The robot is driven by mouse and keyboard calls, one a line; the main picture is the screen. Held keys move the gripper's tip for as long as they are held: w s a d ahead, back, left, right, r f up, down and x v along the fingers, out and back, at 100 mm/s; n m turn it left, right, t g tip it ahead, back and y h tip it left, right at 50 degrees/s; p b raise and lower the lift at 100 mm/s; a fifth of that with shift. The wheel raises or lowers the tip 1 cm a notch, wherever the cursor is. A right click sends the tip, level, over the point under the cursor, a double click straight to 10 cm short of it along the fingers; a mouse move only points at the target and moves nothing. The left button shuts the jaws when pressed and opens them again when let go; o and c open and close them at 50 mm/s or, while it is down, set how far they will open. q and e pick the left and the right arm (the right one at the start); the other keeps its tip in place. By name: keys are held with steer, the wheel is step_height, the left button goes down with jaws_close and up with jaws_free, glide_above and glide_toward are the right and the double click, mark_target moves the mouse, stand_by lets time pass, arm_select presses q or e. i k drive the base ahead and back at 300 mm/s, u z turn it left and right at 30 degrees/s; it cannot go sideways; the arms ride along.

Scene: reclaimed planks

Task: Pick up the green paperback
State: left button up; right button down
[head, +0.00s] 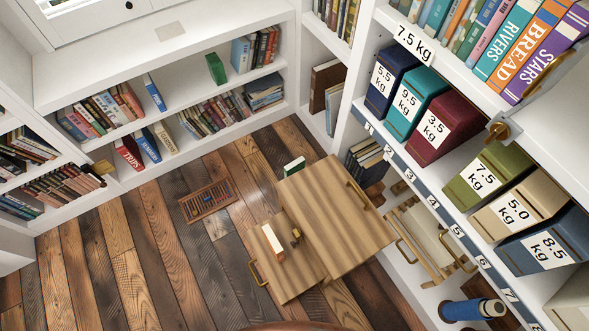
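Two green books show in the head view, and I cannot tell which is the task's paperback. One green book (216,69) stands upright and leaning on the back wall's upper shelf, with free space to its left. A smaller book with a green cover and pale page edges (294,166) is at the far edge of the wooden step stool (335,225). I cannot tell whether it rests on the stool or behind it. Neither of my grippers shows in the view.
A pale block-like item (272,242) and small brass pieces (296,235) sit on the stool's lower step. An abacus-like frame (208,202) lies on the plank floor. Shelves with weight-labelled boxes (433,126) line the right. Floor at the left is clear.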

mark_target(293, 167)
steer(key=k, duration=1.2)
steer(key=u, duration=0.95)
steer(key=i, duration=0.65)
steer(key=u, duration=0.65)
steer(key=i, duration=0.7)
steer(key=z, duration=0.9)
steer(key=i, duration=1.05)
steer(key=z, duration=0.25)
